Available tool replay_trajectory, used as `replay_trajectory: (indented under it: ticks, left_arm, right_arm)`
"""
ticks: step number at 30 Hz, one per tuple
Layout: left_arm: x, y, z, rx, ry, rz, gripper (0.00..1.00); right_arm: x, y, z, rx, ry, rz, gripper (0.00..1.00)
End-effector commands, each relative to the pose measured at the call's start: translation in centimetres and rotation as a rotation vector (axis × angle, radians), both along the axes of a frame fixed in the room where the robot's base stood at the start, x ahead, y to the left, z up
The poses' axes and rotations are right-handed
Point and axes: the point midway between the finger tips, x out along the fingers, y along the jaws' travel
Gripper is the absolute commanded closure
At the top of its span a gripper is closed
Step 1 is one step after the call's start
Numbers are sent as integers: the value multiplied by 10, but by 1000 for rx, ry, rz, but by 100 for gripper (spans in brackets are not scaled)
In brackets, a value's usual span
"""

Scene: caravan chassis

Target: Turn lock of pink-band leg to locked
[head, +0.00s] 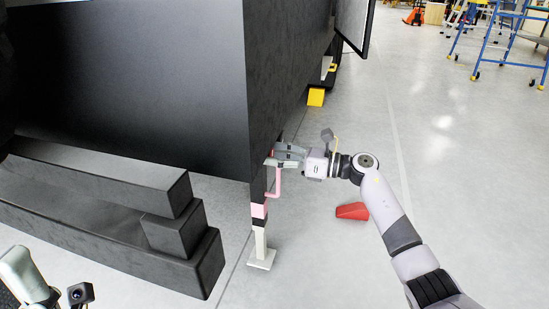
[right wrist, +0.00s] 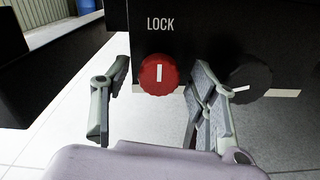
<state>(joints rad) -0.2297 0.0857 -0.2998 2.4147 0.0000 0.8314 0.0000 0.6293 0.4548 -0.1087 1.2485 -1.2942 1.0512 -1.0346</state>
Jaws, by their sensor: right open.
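The pink-band leg (head: 259,210) stands upright under the caravan's near corner, its pale foot plate (head: 261,258) on the floor. A pink crank handle (head: 277,184) is beside it. In the right wrist view, a red round knob (right wrist: 158,84) sits on a black panel under the word LOCK (right wrist: 160,24). Its white line is vertical. My right gripper (head: 273,159) is at the top of the leg. Its open fingers (right wrist: 160,68) are on either side of the red knob, apparently without gripping it. My left gripper's fingers are outside the frame.
A black knob (right wrist: 248,78) with a near-horizontal white mark is close to the right finger. Black steps (head: 120,215) stand left of the leg. A yellow block (head: 316,97) is farther back. The right floor is open.

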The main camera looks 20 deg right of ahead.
Motion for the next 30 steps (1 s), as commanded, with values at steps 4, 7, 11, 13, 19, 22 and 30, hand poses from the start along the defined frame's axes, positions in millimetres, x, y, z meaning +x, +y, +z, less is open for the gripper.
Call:
replay_trajectory:
  ticks: [4, 7, 11, 13, 19, 22, 30]
  left_arm:
    - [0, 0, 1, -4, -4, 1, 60]
    - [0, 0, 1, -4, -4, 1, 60]
    - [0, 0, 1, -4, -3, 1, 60]
    - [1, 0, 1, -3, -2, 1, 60]
    - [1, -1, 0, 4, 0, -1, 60]
    - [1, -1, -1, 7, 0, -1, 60]
    - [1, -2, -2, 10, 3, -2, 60]
  right_arm:
    - [2, 2, 0, 0, 0, 0, 46]
    - [2, 2, 0, 0, 0, 0, 46]
    - [2, 2, 0, 0, 0, 0, 50]
    - [1, 2, 0, 0, 0, 0, 54]
    - [1, 2, 0, 0, 0, -1, 68]
    - [1, 2, 0, 0, 0, -1, 74]
    - [1, 2, 0, 0, 0, -1, 92]
